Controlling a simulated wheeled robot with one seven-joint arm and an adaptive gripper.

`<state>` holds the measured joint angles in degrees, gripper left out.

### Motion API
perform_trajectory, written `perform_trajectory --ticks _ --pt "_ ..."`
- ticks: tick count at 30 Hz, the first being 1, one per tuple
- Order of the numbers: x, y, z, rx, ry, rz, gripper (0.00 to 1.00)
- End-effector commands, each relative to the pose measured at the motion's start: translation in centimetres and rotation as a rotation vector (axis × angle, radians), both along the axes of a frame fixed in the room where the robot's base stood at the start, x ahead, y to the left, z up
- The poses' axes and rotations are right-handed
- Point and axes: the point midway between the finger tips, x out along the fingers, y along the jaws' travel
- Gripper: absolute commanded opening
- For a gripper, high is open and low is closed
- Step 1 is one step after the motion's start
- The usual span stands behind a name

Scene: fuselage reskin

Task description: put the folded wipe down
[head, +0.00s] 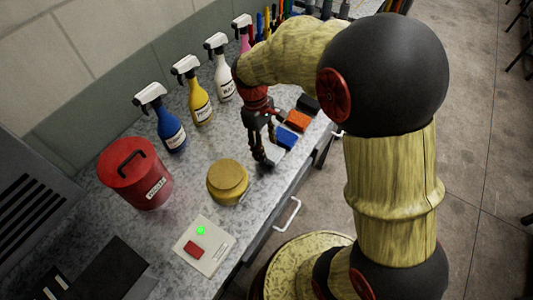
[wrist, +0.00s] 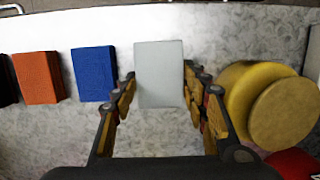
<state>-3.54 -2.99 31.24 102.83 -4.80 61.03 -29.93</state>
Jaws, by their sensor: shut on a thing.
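A pale grey folded wipe (wrist: 159,73) sits between the two fingers of my gripper (wrist: 159,90) in the wrist view. The fingers touch its left and right sides and are shut on it. In the head view my gripper (head: 264,160) points down at the counter near its front edge, between the yellow round tub and the blue block. The wipe cannot be made out there, hidden by the fingers. Whether it touches the counter is not clear.
Blue (wrist: 93,73) and orange (wrist: 37,77) folded blocks lie left of the wipe. A yellow tub (wrist: 285,110) stands close on the right. Spray bottles (head: 198,95), a red canister (head: 135,173) and a white pad (head: 204,246) stand on the speckled counter (head: 190,212).

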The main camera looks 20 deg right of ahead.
Motion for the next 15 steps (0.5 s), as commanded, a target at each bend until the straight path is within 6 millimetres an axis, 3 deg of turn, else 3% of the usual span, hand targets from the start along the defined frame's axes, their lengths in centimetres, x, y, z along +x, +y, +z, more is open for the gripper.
perform_trajectory --ticks 6,15 --pt "0.0 -0.1 -3.2 0.000 0.004 0.001 0.04" --pt "0.0 0.0 -3.3 0.000 0.002 0.001 0.04"
